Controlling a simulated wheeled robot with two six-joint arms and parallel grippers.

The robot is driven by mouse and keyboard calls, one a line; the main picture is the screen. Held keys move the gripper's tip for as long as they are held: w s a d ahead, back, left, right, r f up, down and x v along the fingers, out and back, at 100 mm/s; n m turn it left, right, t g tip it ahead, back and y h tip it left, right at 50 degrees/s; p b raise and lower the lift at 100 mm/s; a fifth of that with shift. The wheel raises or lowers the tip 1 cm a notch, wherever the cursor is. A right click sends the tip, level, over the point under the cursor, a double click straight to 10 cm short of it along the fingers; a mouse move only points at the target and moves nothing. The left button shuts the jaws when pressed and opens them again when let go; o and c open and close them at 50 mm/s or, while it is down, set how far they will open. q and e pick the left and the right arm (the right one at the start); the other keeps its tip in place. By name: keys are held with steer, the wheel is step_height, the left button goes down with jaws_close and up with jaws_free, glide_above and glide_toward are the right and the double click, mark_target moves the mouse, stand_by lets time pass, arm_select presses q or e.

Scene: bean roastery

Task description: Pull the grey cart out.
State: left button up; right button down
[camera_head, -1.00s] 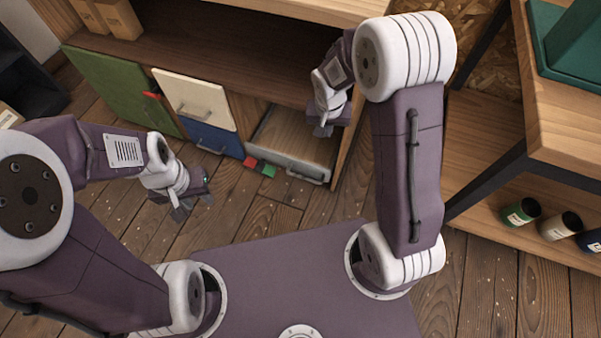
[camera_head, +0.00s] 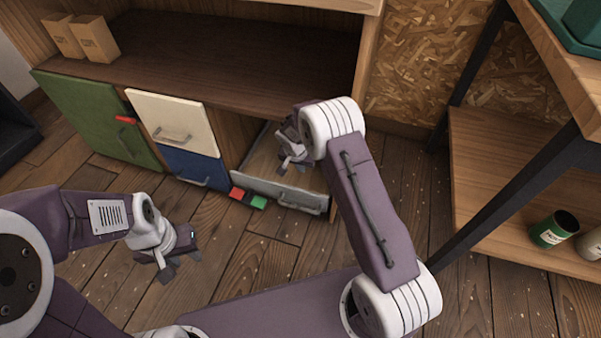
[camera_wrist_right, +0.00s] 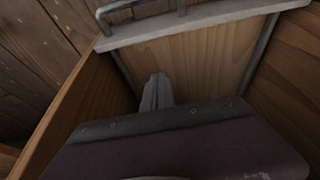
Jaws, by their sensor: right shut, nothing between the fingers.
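The grey cart (camera_head: 268,188) is a low open-topped box with a grey front and a bar handle, in the right bay under the counter. Its front stands out a little past the neighbouring fronts. My right gripper (camera_head: 287,165) is over the cart's inside, behind the front panel. In the right wrist view its shut, empty fingers (camera_wrist_right: 157,90) point down between the cart's wooden walls, and the grey rim (camera_wrist_right: 190,24) with the handle lies beyond them. I cannot tell whether the fingers touch the cart. My left gripper (camera_head: 182,264) is open and empty above the floor.
A red block (camera_head: 237,193) and a green block (camera_head: 259,202) are by the cart's left front corner. Green (camera_head: 90,115), cream (camera_head: 172,122) and blue (camera_head: 190,167) fronts stand to the left. A shelf unit (camera_head: 500,180) with cans is at right.

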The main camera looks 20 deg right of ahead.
steer(key=b+x, duration=0.3)
steer(key=x, duration=0.1)
steer(key=b+x, duration=0.3)
steer(key=x, duration=0.2)
steer(key=shift+s+a+f, duration=0.1)
steer(key=shift+s+f, duration=0.05)
steer(key=shift+f, duration=0.2)
steer(key=s+a+b, duration=0.2)
steer(key=shift+s+r, duration=0.35)
steer(key=shift+r, duration=0.05)
steer(key=shift+s+a+r, duration=0.1)
steer(key=shift+s, duration=0.15)
steer(key=shift+r, duration=0.15)
